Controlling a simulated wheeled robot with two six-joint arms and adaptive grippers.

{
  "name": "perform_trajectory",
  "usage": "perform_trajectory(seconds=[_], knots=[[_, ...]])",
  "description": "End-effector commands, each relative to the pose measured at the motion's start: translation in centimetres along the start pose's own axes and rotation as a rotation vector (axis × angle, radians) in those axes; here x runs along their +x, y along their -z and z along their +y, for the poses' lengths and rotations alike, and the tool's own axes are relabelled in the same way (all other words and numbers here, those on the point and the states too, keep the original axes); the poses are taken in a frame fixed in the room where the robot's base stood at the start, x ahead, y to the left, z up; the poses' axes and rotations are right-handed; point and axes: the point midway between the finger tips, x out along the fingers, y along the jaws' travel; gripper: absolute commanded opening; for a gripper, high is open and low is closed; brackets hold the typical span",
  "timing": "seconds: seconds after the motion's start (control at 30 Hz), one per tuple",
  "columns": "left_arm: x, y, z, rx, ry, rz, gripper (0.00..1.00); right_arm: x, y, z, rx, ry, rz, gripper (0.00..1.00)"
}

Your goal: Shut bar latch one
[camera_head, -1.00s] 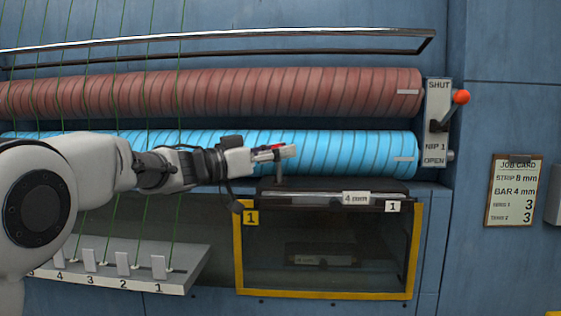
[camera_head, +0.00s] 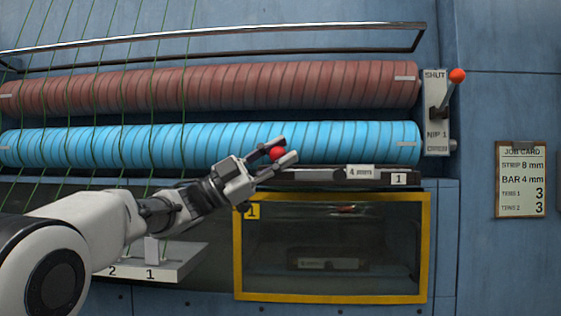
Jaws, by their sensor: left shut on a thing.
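My left gripper (camera_head: 286,150) comes in from the lower left and is shut on a red ball knob (camera_head: 277,154), which shows between its two fingers. The knob, which looks like the handle of bar latch one, is at the left end of the dark bar holder (camera_head: 318,175), in front of the blue roller. Its stem is hidden by the fingers. The holder carries a "4 mm" tag (camera_head: 360,171) and a "1" plate (camera_head: 399,179). My right gripper is not in view.
A yellow-framed window (camera_head: 424,250) lies below the holder. The NIP 1 lever with an orange knob (camera_head: 457,76) stands up towards SHUT at the right. Green strings (camera_head: 126,100) hang over the rollers at the left. A job card (camera_head: 521,180) is on the right wall.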

Motion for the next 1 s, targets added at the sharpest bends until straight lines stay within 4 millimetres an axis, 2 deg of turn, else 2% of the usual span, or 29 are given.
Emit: perform_trajectory(seconds=[0.03, 0.3, 0.97, 1.0], knots=[[-0.5, -0.5, 0.5, 0.028, 0.000, 0.018, 0.00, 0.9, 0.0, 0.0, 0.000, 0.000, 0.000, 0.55], [-1.0, -0.9, 1.2, 0.154, -0.014, 0.100, 0.00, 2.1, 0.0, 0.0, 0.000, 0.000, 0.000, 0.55], [-1.2, -1.1, 1.4, 0.207, -0.021, 0.134, 0.00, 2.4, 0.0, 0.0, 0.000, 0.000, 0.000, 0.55], [-1.2, -1.1, 1.5, 0.207, -0.021, 0.134, 0.47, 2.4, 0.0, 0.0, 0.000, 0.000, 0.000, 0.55]])
